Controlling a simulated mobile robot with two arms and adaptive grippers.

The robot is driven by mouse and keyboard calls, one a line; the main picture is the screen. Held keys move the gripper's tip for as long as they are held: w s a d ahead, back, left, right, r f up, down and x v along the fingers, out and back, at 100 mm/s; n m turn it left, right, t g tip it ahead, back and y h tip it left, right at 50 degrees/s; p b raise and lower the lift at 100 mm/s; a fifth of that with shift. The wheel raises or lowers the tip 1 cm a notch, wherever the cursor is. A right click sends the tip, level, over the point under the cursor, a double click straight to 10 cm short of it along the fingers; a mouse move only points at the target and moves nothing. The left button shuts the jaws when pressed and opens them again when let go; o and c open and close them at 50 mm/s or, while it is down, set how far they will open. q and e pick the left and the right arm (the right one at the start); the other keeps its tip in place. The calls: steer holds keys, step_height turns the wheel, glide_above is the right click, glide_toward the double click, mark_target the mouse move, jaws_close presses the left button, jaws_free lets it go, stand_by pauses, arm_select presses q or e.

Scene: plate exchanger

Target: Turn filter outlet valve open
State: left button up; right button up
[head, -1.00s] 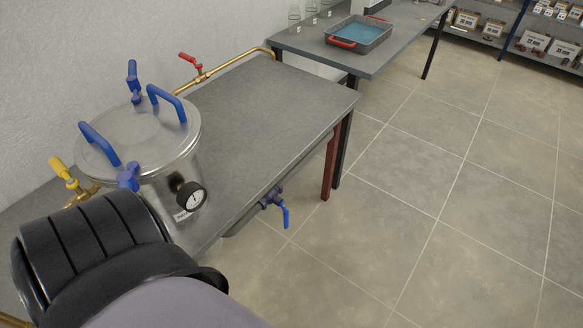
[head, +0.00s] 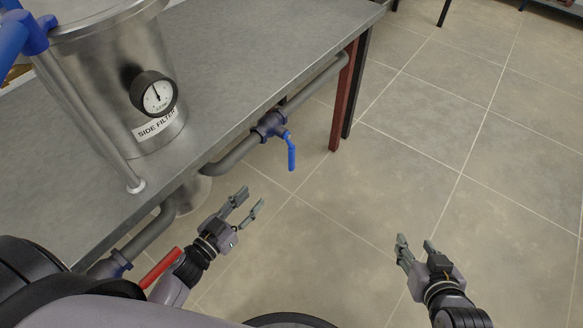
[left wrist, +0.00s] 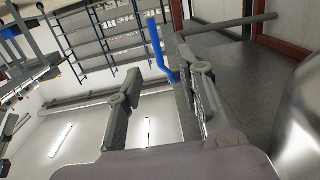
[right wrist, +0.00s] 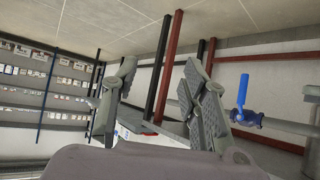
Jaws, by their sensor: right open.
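A valve (head: 270,124) with a blue lever (head: 291,155) sits in the grey pipe along the table's front edge. The lever hangs down, crosswise to the pipe. It also shows in the left wrist view (left wrist: 158,50), just beyond the fingers, and in the right wrist view (right wrist: 243,92), right of the fingers. The steel vessel (head: 105,85) labelled SIDE FILTER stands on the table. My left gripper (head: 251,202) is open and empty, below and left of the lever, apart from it. My right gripper (head: 416,242) is open and empty over the floor, further right.
A red lever (head: 160,268) shows beside my left forearm, near a blue fitting (head: 121,262) on the lower pipe. A pressure gauge (head: 155,93) sticks out of the vessel. The red table leg (head: 342,100) stands right of the valve. The floor (head: 400,180) in front is clear.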

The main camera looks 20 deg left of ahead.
arm_select(q)
steer(key=r, duration=0.1)
steer(key=b, duration=0.2)
glide_toward(289, 160)
steer(key=w, duration=0.2)
steer(key=shift+m+h, duration=0.3)
steer(key=shift+h, duration=0.1)
steer(key=b+x, duration=0.1)
steer(key=x, duration=0.7)
steer(key=shift+s+f, duration=0.1)
steer(key=shift+f, duration=0.05)
steer(key=shift+b+x, duration=0.3)
steer(key=shift+x, duration=0.5)
arm_select(e)
steer(key=w+a+r+t+y, duration=0.1)
steer(key=w+r+t, duration=0.1)
steer(key=r+t, duration=0.2)
steer(key=w+a+r+t+y, duration=0.1)
steer(key=r+t, duration=0.3)
steer(key=r, duration=0.7)
steer(key=shift+w+a+t+y, duration=0.3)
steer(key=shift+w+a, duration=0.25)
steer(key=shift+w, duration=0.15)
arm_select(q)
steer(key=shift+c, duration=0.5)
steer(key=shift+s, duration=0.1)
jaws_close()
